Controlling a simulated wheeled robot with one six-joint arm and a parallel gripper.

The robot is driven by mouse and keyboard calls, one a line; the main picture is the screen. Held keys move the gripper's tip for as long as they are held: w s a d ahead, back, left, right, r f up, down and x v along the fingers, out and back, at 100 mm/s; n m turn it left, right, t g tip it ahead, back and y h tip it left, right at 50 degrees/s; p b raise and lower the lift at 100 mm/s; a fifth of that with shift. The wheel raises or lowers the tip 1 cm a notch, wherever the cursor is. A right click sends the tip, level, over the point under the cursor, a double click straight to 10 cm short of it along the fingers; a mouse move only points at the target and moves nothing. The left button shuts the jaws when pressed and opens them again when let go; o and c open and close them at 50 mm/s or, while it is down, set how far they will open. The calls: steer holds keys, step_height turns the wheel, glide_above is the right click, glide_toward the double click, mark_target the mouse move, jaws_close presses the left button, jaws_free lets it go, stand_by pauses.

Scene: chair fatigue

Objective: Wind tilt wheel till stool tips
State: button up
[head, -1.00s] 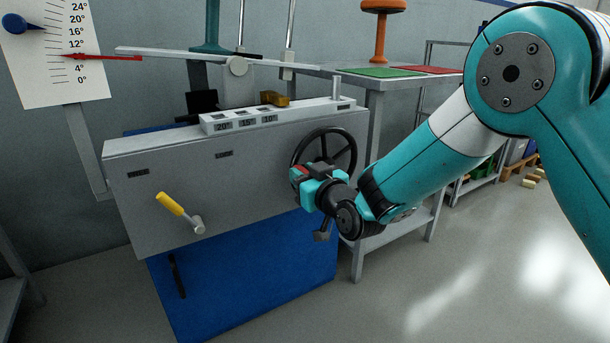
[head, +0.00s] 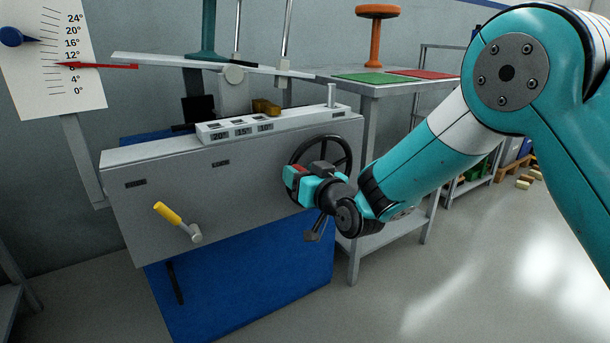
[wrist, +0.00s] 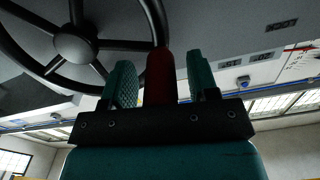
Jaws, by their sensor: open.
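The black tilt wheel (head: 346,151) is on the right of the grey machine's front. Its red handle (wrist: 159,77) stands between my gripper's two teal fingers in the wrist view. My gripper (wrist: 158,84) is open around the handle; I cannot tell whether either finger touches it. In the head view my gripper (head: 306,184) covers the wheel's lower left. The light tilt plate (head: 155,58) slopes down to the right. A teal stool (head: 208,35) stands on it, its top cut off. The red pointer (head: 110,66) is near 9° on the scale.
A yellow-handled lever (head: 167,213) is on the machine's front left. A blue pointer (head: 14,37) is near 17°. A brass block (head: 266,107) sits behind the angle labels. An orange stool (head: 376,40) stands on the side table (head: 362,93), near green and red pads.

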steer(key=shift+s, duration=0.15)
steer(key=b+v, duration=0.7)
steer(key=v, duration=1)
steer(key=shift+d+b, duration=0.2)
steer(key=shift+b, duration=0.1)
